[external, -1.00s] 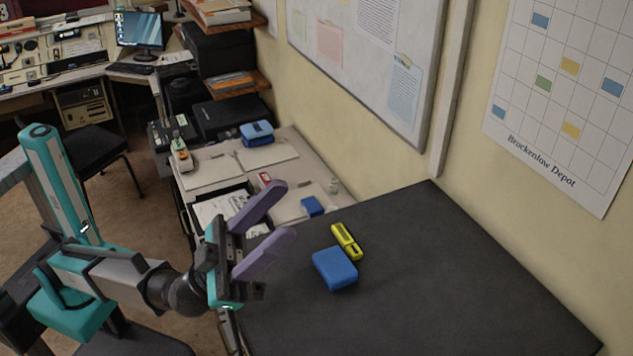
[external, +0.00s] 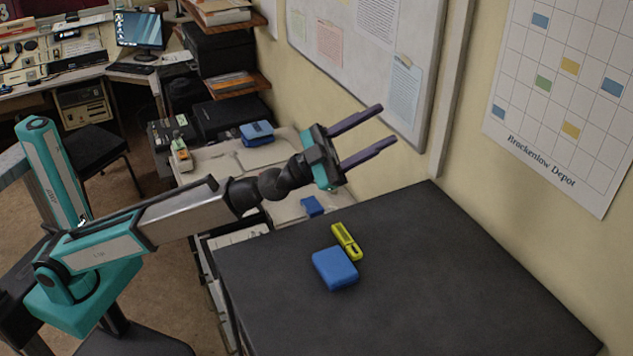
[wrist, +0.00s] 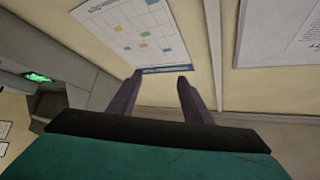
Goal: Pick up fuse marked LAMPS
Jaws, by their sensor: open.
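No marking LAMPS can be read in any view, so I cannot tell which thing is that fuse. A yellow piece with dark recesses (external: 347,241) lies on the dark tabletop (external: 440,280). A blue block (external: 335,268) lies beside it, nearer the camera. My gripper (external: 388,124) is open and empty, raised above the far side of the table, its purple fingers pointing toward the wall. In the wrist view my gripper (wrist: 160,78) shows its two fingers apart with only wall and calendar beyond them; no table objects show there.
Behind the table, a lower pale desk holds a small blue piece (external: 312,206), a blue case (external: 257,133) and a pale handheld device (external: 181,153). The wall with a whiteboard (external: 350,60) and calendar (external: 560,90) bounds the far side. The table's right part is clear.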

